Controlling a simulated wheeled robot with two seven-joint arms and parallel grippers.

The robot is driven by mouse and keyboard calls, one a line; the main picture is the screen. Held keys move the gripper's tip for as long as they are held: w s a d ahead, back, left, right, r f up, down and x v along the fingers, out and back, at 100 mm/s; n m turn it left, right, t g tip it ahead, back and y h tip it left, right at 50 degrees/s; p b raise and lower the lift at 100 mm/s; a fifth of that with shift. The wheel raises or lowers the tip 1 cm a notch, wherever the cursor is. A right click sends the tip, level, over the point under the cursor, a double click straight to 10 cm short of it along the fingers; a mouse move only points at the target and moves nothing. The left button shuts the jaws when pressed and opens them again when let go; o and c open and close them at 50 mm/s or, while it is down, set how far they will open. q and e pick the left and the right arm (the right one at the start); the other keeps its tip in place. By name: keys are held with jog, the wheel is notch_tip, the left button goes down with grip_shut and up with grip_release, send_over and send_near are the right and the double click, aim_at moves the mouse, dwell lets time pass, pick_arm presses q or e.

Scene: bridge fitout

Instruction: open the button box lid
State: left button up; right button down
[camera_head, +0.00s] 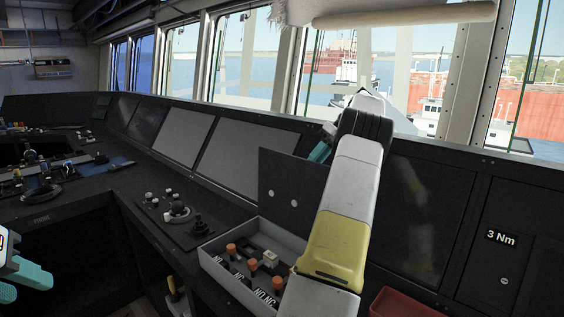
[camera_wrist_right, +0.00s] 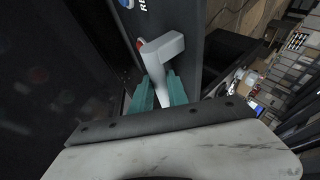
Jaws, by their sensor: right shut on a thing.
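The button box (camera_head: 212,263) is a grey open-topped box on the console. Several orange-capped buttons show inside it. Its dark lid (camera_head: 285,190) stands upright at the back of the box, with two pale round spots on the face towards me. My right arm crosses in front of the box and hides its right part. My right gripper (camera_head: 320,152) is at the lid's upper right edge. In the right wrist view its teal fingers (camera_wrist_right: 160,92) are shut on a pale grey handle (camera_wrist_right: 163,46) beside a dark lettered panel. My left gripper (camera_head: 22,280) is empty at the left edge, its teal fingers apart.
A control panel with small joysticks (camera_head: 178,213) lies left of the box. A red tray (camera_head: 402,304) is at the lower right. Sloped grey screens (camera_head: 235,158) and the window wall stand behind. A dark panel marked 3 Nm (camera_head: 500,238) is at the right.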

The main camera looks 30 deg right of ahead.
jog(key=c, duration=1.3)
grip_release()
jog(key=shift+f, duration=0.3)
jog(key=shift+r, duration=0.1)
jog(key=shift+r, duration=1.8)
jog(key=s+a+r, duration=0.1)
jog(key=s+a, duration=1)
jog(key=shift+s+r, duration=0.2)
jog(key=shift+s, duration=0.05)
jog(key=shift+a, duration=0.1)
